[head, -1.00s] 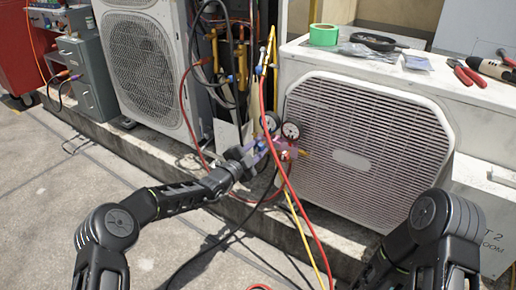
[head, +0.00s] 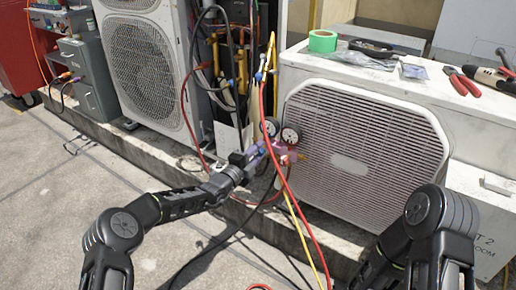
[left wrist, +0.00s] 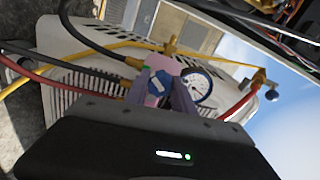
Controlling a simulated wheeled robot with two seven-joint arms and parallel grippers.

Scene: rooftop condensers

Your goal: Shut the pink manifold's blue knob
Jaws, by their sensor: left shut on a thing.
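The pink manifold (head: 284,155) hangs in front of the right condenser, with two round gauges (head: 291,134) at its top. My left gripper (head: 258,150) reaches it from the left. In the left wrist view, the blue knob (left wrist: 160,82) sits between my two purple-grey fingers, and the gripper is shut on it. Part of the pink body (left wrist: 153,100) and one gauge (left wrist: 196,87) show behind and beside the knob.
A red hose (head: 274,151) and a yellow hose (head: 307,240) hang across the manifold, close to my left gripper. The right condenser (head: 365,150) is just behind, with tape (head: 322,41) and red-handled pliers (head: 463,81) on top. Paving at the left is open.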

